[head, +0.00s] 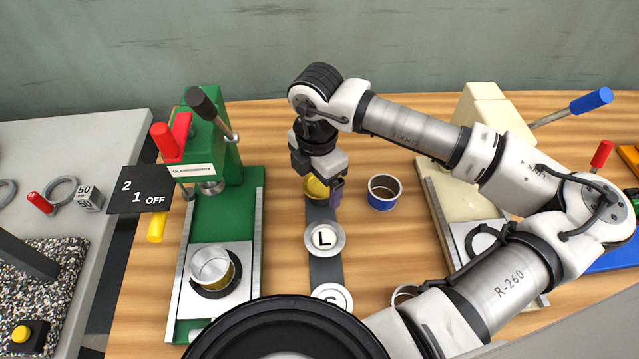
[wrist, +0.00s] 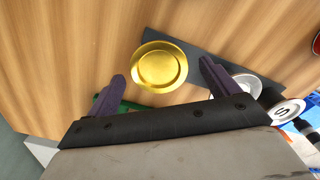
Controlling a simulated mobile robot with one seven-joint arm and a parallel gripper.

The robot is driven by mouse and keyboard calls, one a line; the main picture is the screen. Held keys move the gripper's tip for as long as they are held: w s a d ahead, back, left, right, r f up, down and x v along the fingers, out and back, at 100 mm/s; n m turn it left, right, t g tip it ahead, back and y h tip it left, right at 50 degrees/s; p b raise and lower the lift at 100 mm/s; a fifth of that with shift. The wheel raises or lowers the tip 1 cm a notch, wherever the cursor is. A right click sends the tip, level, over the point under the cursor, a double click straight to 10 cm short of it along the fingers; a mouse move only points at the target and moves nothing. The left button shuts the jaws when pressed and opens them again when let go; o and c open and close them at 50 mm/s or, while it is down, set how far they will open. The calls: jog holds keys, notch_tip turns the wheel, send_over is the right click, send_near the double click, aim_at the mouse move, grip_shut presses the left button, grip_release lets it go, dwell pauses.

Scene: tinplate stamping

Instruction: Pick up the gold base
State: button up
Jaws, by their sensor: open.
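The gold base (wrist: 160,66) is a round, shallow gold dish with a rim. In the wrist view it lies at the end of a dark strip, just beyond and between my two purple fingertips. In the head view only part of the gold base (head: 316,188) shows, under my gripper. My gripper (head: 327,186) is open above it, pointing down, with nothing between its fingers. In the wrist view the fingers of my gripper (wrist: 162,70) stand wider apart than the dish. I cannot tell the exact height between them.
An "L" lid (head: 324,238) and an "S" lid (head: 332,296) lie on the dark strip (head: 325,268). A blue-banded tin (head: 384,191) stands right of the gold base. A green press (head: 215,215) is left, a cream press (head: 470,165) right.

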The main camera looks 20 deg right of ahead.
jog(key=c, duration=1.1)
jog(key=shift+o, duration=0.2)
jog(key=shift+r, duration=0.15)
